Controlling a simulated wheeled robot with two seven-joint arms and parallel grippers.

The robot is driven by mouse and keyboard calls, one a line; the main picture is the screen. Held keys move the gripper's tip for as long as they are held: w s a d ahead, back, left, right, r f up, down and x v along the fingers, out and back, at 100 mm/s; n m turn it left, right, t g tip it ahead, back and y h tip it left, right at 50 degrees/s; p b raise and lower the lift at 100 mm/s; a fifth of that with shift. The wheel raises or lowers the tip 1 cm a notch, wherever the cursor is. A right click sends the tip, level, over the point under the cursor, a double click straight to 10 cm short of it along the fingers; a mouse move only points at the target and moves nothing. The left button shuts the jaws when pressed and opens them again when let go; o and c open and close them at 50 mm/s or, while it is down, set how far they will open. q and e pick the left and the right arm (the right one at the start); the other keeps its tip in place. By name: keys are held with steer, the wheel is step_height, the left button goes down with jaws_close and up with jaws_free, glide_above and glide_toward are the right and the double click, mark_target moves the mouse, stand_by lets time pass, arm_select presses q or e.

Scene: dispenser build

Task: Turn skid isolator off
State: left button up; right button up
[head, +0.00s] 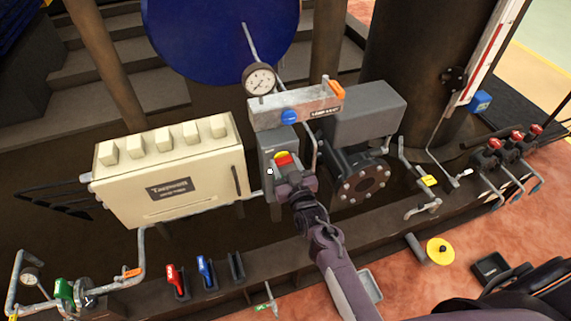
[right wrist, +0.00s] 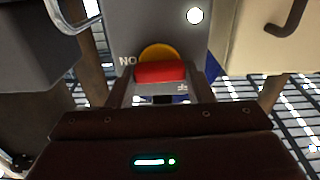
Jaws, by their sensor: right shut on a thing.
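The skid isolator is a grey box (head: 277,146) between the cream cabinet and the grey pump motor. It has a red handle (head: 282,157) on a yellow disc, and a round white lamp or button (head: 270,171) on its face. My right gripper (head: 291,172) is at the front of the box, shut on the red handle. In the right wrist view, the red handle (right wrist: 160,71) lies level between the fingers, with the yellow disc (right wrist: 158,52) behind it. The letters "NO" show beside the disc; the rest of the marking is hidden. My left gripper does not show.
The cream cabinet (head: 168,172) stands close on the left of the isolator. The grey motor (head: 362,112) and flanged pipe (head: 362,184) are close on the right. A gauge (head: 260,80) and a metal bracket with a blue knob (head: 290,116) are above. Red and blue handles stand on the skid's front beam.

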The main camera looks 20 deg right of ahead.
steer(key=n, duration=0.4)
steer(key=shift+a+n, duration=0.1)
steer(key=shift+n, duration=0.2)
steer(key=n+p, duration=0.1)
steer(key=n, duration=0.3)
steer(key=shift+f, duration=0.1)
steer(key=n, duration=0.5)
steer(key=shift+a+p, duration=0.1)
steer(key=shift+p, duration=0.2)
steer(key=shift+f+n, duration=0.2)
steer(key=shift+n, duration=1.6)
steer(key=shift+s, duration=0.1)
steer(key=o, duration=1)
